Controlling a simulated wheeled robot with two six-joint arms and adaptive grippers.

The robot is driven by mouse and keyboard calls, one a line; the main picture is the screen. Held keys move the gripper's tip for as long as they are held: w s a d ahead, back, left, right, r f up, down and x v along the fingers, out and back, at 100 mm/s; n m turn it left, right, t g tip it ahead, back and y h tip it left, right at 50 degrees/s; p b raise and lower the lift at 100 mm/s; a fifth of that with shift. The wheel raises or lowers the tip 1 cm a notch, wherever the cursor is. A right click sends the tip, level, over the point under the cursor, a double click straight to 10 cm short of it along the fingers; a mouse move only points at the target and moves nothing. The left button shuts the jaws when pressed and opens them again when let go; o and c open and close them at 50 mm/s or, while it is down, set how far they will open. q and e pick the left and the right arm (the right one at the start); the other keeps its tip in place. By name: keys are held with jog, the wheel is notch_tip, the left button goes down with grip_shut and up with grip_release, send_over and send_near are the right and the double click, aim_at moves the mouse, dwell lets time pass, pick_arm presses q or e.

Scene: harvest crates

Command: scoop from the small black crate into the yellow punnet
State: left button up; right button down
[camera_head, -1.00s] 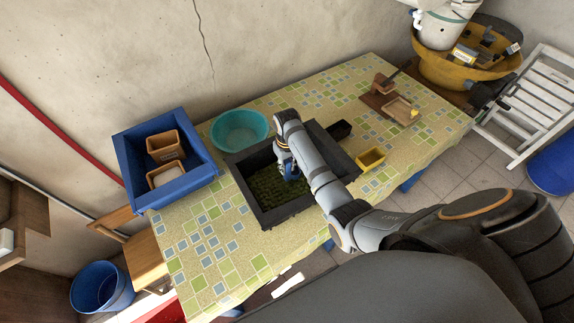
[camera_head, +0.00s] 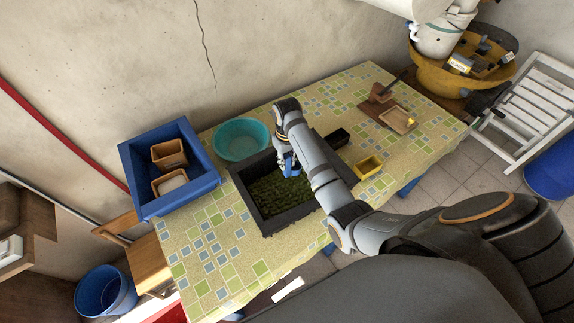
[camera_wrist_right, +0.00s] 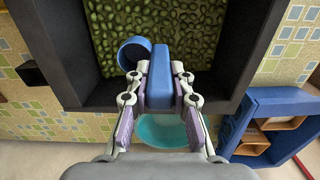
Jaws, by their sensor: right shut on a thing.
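My right gripper (camera_head: 285,157) is over the black crate (camera_head: 266,226) and points down into it. It is shut on the handle of a blue scoop (camera_head: 291,166). In the right wrist view the scoop's round cup (camera_wrist_right: 133,52) shows beside the fingers (camera_wrist_right: 160,76), over the green pieces (camera_wrist_right: 203,28). I cannot tell whether the cup holds anything or touches them. The black crate's bottom is covered with small green pieces (camera_head: 277,197). A smaller black box (camera_head: 337,138) stands at its right. The yellow punnet (camera_head: 368,167) stands on the table to the right and looks empty. My left gripper is not in view.
A teal bowl (camera_head: 240,139) is behind the black crate. A blue crate (camera_head: 190,204) with two brown boxes is at the left. A wooden board (camera_head: 379,112) with small items lies at the far right. Patterned table shows around the punnet.

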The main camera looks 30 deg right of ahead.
aim_at(287, 156)
jog(key=shift+r, duration=2.25)
